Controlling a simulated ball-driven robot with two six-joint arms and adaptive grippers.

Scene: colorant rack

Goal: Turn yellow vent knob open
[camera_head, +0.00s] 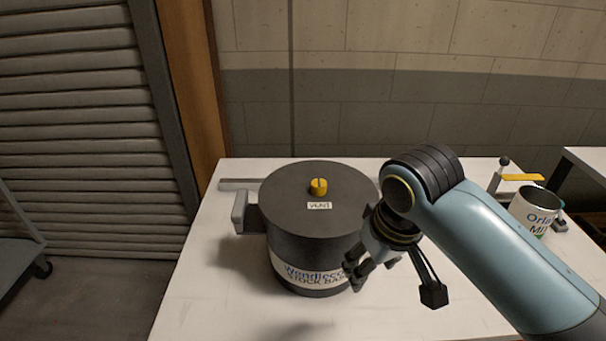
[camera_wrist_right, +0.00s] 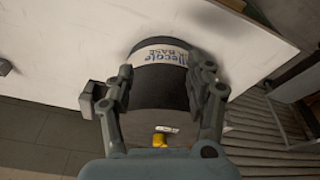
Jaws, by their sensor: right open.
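The yellow vent knob (camera_head: 319,187) stands on the flat lid of a dark round stock pot (camera_head: 310,245), behind a small "VENT" label (camera_head: 319,206). A dark slot or line shows on the knob. In the right wrist view the yellow knob (camera_wrist_right: 159,140) shows low in the picture, between the finger bases. My right gripper (camera_head: 392,283) is open and empty, in front and to the right of the pot in the head view, apart from the knob. In the right wrist view the right gripper (camera_wrist_right: 157,92) has its fingers spread over the pot. My left gripper is not in view.
The pot stands on a white table (camera_head: 220,300), with a side handle (camera_head: 240,212) at its left. A white can (camera_head: 535,212) and a small stand with a yellow lever (camera_head: 522,177) are at the right. The table's front left is clear.

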